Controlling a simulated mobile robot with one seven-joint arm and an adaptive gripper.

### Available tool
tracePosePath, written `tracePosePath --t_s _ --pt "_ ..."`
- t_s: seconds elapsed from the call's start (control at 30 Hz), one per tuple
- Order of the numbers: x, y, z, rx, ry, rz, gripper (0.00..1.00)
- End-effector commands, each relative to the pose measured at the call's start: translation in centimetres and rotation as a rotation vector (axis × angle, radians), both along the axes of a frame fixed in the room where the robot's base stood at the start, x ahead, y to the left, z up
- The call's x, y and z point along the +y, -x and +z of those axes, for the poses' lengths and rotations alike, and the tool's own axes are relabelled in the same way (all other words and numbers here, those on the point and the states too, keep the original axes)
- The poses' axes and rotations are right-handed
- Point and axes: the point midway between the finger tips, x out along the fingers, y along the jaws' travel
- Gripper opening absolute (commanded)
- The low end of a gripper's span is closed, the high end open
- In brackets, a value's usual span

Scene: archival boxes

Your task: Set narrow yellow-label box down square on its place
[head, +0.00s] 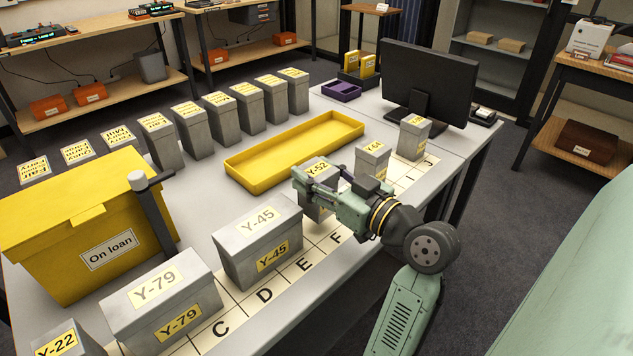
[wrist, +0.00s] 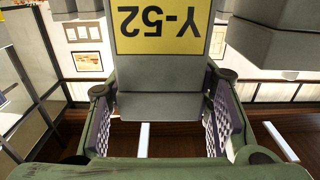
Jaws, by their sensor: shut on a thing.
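The narrow grey box with yellow Y-52 labels (head: 319,207) is in my gripper (head: 322,188), above or on the far side of the lettered strip (head: 287,281), just past the letter F. The arm partly hides it. In the wrist view the Y-52 box (wrist: 164,75) appears upside down and upright between the two padded fingers of my gripper (wrist: 160,118). Whether its base touches the strip cannot be told. The spot's letter is hidden by the box and arm.
On the strip, the Y-45 box (head: 257,246) stands to the left, with the Y-79 box (head: 165,310) beyond. Two small boxes, the nearer one (head: 372,160), stand to the right. A yellow tray (head: 240,178) lies behind. Cells D, E and F look bare in front.

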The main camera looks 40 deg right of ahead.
Motion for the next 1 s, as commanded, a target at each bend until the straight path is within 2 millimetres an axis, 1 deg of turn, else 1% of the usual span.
tracePosePath --t_s 0.1,0.33,0.77,0.8,1.0 --pt "-0.2 -0.4 -0.4 0.000 -0.002 0.000 0.10" --pt "-0.2 -0.4 -3.2 0.000 -0.004 0.000 0.10" --pt "-0.1 -0.4 -4.0 -0.001 0.001 0.001 0.10" --pt "-0.1 -0.4 -4.0 0.000 0.001 0.001 0.47" --pt "-0.1 -0.4 -3.9 0.000 0.000 0.000 0.60"
